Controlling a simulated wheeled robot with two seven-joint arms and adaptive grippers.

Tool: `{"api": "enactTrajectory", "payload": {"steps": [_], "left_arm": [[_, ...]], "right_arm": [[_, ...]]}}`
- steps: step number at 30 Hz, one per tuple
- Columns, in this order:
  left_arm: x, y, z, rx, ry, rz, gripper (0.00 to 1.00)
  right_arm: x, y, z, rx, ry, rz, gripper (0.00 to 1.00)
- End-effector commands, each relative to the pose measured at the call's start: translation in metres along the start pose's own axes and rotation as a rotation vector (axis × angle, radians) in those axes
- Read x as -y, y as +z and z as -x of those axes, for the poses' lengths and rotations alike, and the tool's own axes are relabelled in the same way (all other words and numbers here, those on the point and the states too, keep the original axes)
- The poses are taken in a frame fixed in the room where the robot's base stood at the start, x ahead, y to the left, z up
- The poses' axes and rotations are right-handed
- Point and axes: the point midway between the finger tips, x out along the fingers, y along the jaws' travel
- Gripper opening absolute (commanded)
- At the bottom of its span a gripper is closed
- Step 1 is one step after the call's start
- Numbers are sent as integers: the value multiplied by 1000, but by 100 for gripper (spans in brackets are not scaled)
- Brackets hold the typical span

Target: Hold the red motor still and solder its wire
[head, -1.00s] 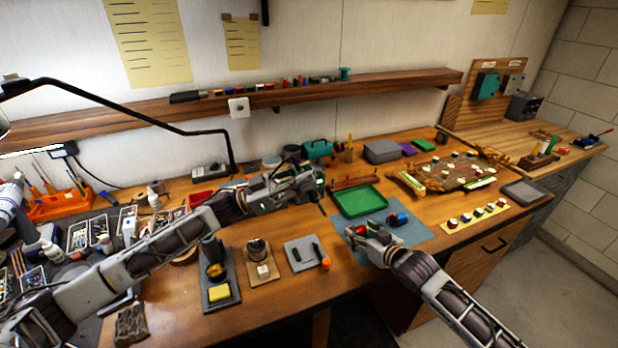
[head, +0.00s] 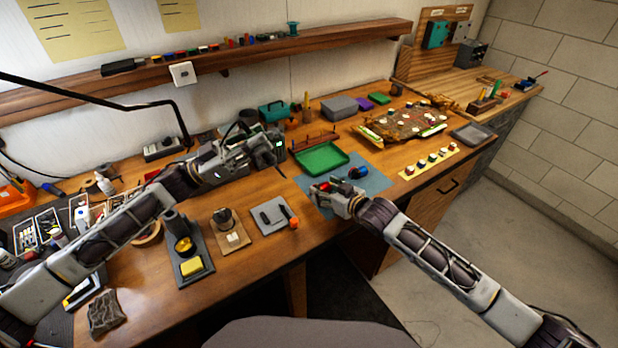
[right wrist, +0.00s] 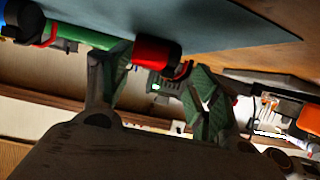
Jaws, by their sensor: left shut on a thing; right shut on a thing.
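The red motor (head: 322,187) is at the blue-grey mat (head: 376,186). In the right wrist view the red motor (right wrist: 157,52) lies between the fingertips of my right gripper (right wrist: 150,78), with a short red and dark loop at its end. My right gripper (head: 335,193) is shut on it from the front. My left gripper (head: 272,149) is left of the green tray, apart from the red motor. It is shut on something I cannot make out. I cannot make out the motor's wire for sure.
A blue motor (head: 358,172) lies right of the red one. The green tray (head: 321,158) is behind the mat. A stand with a yellow sponge (head: 193,266) and a grey pad (head: 268,215) stand in front of my left arm. A yellow strip (head: 432,162) holds several small parts at right.

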Motion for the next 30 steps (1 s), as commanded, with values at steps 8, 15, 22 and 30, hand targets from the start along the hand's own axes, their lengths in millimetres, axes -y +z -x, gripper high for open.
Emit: {"api": "enactTrajectory", "payload": {"steps": [8,15,22,30], "left_arm": [[0,0,0,-1,0,0,0],[0,0,0,-1,0,0,0],[0,0,0,0,0,0,0],[0,0,0,0,0,0,0]], "right_arm": [[0,1,0,2,0,-1,76],[0,0,0,1,0,0,87],[0,0,0,0,0,0,87],[0,1,10,1,0,0,87]]}}
